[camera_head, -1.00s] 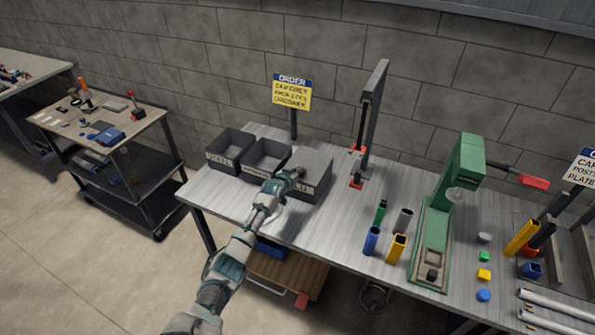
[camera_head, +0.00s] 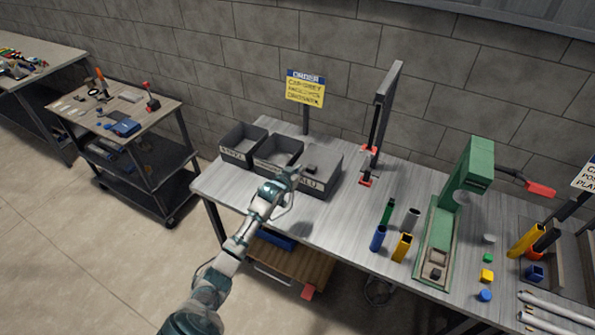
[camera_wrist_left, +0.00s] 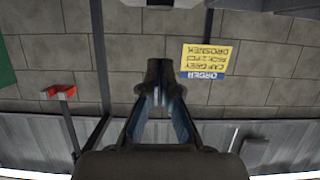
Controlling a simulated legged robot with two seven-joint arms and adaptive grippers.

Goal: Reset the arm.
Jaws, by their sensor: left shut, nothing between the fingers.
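My left arm (camera_head: 240,243) reaches up from the bottom of the head view over the workbench's front edge. My left gripper (camera_head: 308,170) is at the grey bins, in front of or above the rightmost bin (camera_head: 322,178); the exact gap cannot be told. In the left wrist view the gripper (camera_wrist_left: 159,68) has its fingertips together with nothing between them. The wrist view looks toward the block wall and shows the yellow order sign (camera_wrist_left: 207,58) upside down. My right gripper is in neither view.
Two more grey bins (camera_head: 243,140) stand left on the workbench (camera_head: 335,218). To the right are a red-and-grey upright frame (camera_head: 385,110), several coloured tubes (camera_head: 402,247), a green press (camera_head: 450,215) and small caps. A tool cart (camera_head: 140,120) stands left, with open floor between.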

